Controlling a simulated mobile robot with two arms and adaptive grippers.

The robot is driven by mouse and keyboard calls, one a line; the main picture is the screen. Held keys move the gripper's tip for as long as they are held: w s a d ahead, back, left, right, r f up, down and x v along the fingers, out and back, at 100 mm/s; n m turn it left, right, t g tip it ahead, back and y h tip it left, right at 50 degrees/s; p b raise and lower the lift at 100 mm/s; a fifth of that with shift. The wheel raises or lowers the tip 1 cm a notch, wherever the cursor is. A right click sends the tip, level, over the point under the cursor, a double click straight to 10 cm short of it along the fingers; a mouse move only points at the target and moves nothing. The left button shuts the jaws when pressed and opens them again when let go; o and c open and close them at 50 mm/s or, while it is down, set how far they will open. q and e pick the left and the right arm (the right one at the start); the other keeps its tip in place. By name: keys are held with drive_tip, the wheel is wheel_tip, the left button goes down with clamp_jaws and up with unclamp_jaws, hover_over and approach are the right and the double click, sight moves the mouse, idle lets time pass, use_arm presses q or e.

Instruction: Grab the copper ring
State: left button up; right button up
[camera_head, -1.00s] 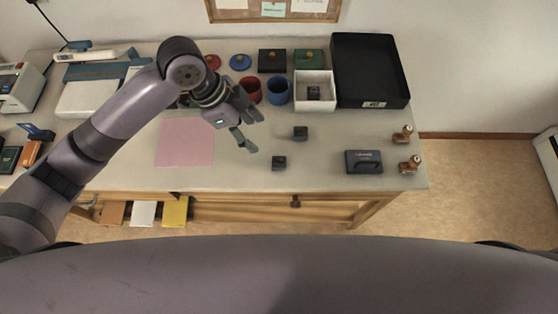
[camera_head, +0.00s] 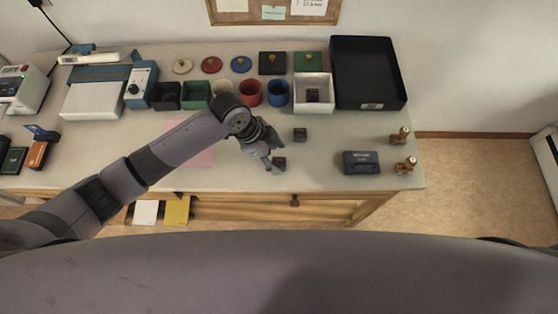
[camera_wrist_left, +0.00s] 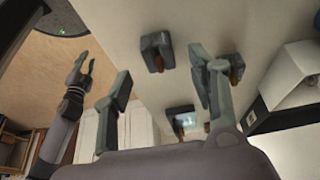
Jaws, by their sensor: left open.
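A similar dark piece (camera_head: 313,95) sits in the white box. I cannot make out which holds the copper ring. My right gripper (camera_wrist_left: 84,72) hangs at the left there.
A black tray (camera_head: 343,102) and the white box (camera_head: 300,84) stand at the back right. Red (camera_head: 250,97) and blue (camera_head: 279,98) cups are beside them. A dark handled case (camera_head: 352,168) and two brown pieces (camera_head: 398,140) (camera_head: 402,167) stand right. Table between is clear.

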sight(278, 160)
use_arm(q)
drive_tip(key=shift+x, duration=1.75)
drive_tip(key=c, duration=1)
drive_tip(key=shift+r, duration=0.1)
